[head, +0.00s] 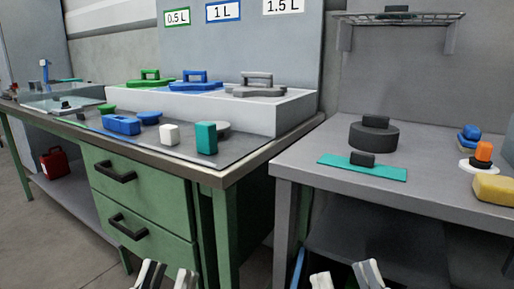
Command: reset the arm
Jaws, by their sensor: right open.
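My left gripper (168,275) shows at the bottom edge, left of centre, in front of the green drawer bench. Its two fingertips are apart with nothing seen between them. My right gripper (346,276) shows at the bottom edge, right of centre, in front of the grey table. Its fingers are spread open and empty. Both grippers are low in the picture, apart from the benches' objects. The rest of both arms is out of view.
The green bench (141,191) holds a white tray (292,118) with green, blue and grey handled lids, plus small blocks. The grey table (310,167) holds a dark round weight (374,137), a teal mat (389,172) and a yellow sponge (494,189). A wire shelf (398,19) hangs above.

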